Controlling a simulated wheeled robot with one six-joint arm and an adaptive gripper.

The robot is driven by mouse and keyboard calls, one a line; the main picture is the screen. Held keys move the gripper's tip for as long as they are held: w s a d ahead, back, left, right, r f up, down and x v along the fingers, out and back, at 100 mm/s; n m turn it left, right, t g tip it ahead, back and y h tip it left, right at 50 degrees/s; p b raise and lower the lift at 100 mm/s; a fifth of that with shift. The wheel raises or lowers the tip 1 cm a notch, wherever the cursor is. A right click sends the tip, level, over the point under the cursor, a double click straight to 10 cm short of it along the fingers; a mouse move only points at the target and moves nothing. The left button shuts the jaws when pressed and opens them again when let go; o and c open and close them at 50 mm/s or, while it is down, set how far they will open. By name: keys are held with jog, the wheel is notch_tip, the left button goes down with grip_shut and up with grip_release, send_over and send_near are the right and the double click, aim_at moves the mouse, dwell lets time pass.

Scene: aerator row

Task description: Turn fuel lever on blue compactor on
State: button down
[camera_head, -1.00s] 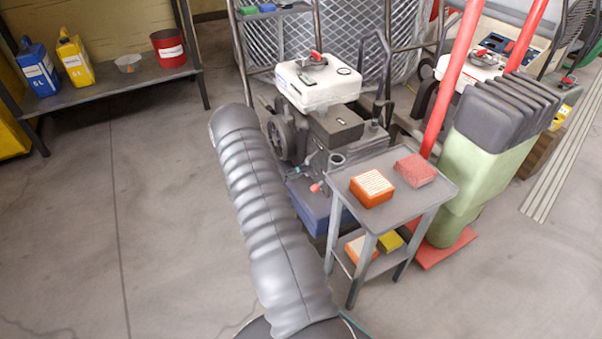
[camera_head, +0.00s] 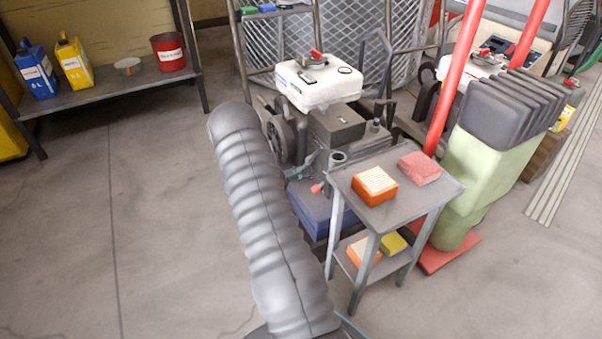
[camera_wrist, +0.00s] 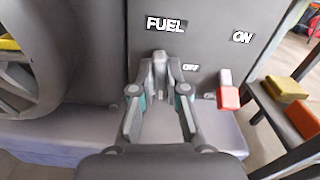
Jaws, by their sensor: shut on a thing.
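The blue compactor (camera_head: 308,212) stands mid-picture in the head view, with a white tank (camera_head: 318,88) on its dark engine. In the wrist view a dark panel carries a FUEL label (camera_wrist: 166,24), an OFF label (camera_wrist: 190,67) and an ON label (camera_wrist: 242,37). A red-tipped lever (camera_wrist: 228,97) sticks out right of OFF and below ON. My gripper (camera_wrist: 160,72) is below FUEL and left of OFF, apart from the red tip. Its fingers are closed on a small grey piece; whether this belongs to the fuel lever I cannot tell.
A grey cart (camera_head: 405,203) with orange and red boxes stands close right of the compactor. A green bin-like object (camera_head: 470,170) and red posts (camera_head: 457,75) are beyond it. A shelf (camera_head: 110,90) with cans is at the left. Floor left of my arm is clear.

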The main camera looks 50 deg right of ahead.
jog(key=shift+s+d+f+m, duration=0.1)
jog(key=shift+d+m, duration=0.1)
jog(key=shift+m, duration=0.7)
jog(key=c, duration=1.3)
grip_release()
jog(key=shift+o, duration=0.6)
jog(key=shift+s+d, duration=0.1)
jog(key=shift+d, duration=0.05)
jog(key=shift+w+a, duration=0.2)
jog(key=shift+a, duration=0.05)
jog(key=shift+w+a, duration=0.15)
jog(key=shift+a, duration=0.25)
jog(key=v, duration=1.1)
